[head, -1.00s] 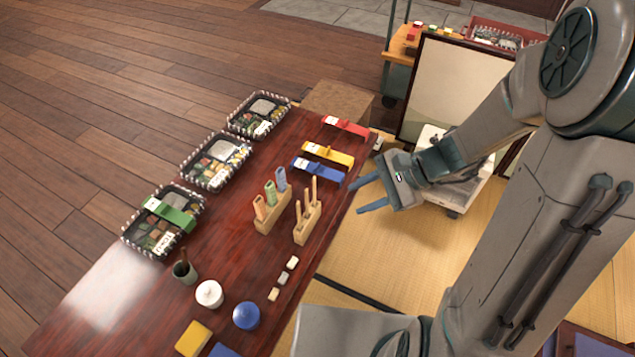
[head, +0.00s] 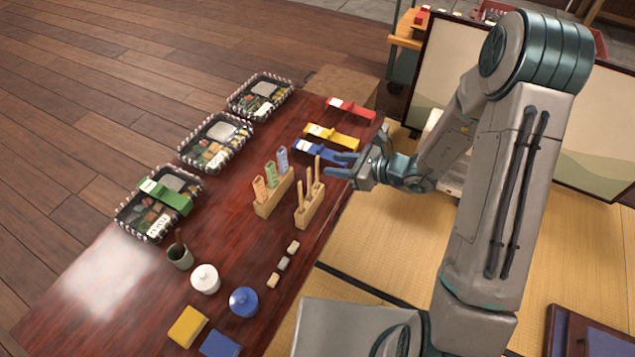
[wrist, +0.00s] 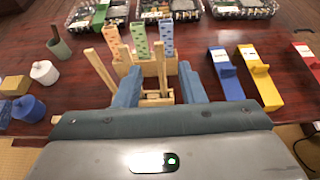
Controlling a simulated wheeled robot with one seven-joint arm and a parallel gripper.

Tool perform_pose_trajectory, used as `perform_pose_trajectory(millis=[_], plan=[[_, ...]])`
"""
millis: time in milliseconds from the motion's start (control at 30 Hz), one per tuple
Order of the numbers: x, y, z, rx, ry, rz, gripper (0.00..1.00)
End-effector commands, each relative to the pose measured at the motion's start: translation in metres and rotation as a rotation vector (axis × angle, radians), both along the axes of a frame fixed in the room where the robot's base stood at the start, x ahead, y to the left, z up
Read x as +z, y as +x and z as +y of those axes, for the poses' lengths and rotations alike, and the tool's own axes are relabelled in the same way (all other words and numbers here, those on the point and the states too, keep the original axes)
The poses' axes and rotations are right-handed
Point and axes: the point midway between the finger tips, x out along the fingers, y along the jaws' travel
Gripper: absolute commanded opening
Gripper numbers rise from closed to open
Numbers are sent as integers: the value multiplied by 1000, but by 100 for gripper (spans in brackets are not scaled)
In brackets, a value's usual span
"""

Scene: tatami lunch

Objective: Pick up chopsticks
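The chopsticks (head: 317,170) stand upright in a light wooden block holder (head: 309,208) near the table's right edge. In the wrist view, one chopstick (wrist: 160,68) rises between my fingers, and another (wrist: 99,69) leans to the left, outside the left finger. My gripper (head: 335,164) is open, its blue fingers pointing left toward the chopstick tops. In the wrist view my gripper (wrist: 158,85) has the holder partly between its fingers. No contact with a chopstick is clear. The lower part of the holder is hidden by my gripper in the wrist view.
A second block (head: 273,196) with orange, green and blue patterned sleeves stands just left of the holder. Blue (head: 320,152), yellow (head: 332,136) and red (head: 351,109) pieces lie behind. Several bento boxes (head: 215,141) line the far edge.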

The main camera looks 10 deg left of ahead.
Motion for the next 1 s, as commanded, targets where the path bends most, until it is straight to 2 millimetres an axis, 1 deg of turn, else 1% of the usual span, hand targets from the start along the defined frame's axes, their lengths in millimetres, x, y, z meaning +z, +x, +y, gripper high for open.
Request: perform_pose_trajectory(millis=[33,267,467,500,600,800,833,933,967,1000], plan=[[-4,1,5,2,0,1,36],[-6,5,17,1,1,-1,36],[-10,15,44,5,1,-3,36],[-13,17,49,4,-1,-2,36],[-17,20,58,2,-1,0,36],[-15,21,59,0,0,0,36],[-15,21,59,0,0,0,34],[-15,21,59,1,0,0,6],[-15,21,59,1,0,0,0],[-15,21,59,1,0,0,0]])
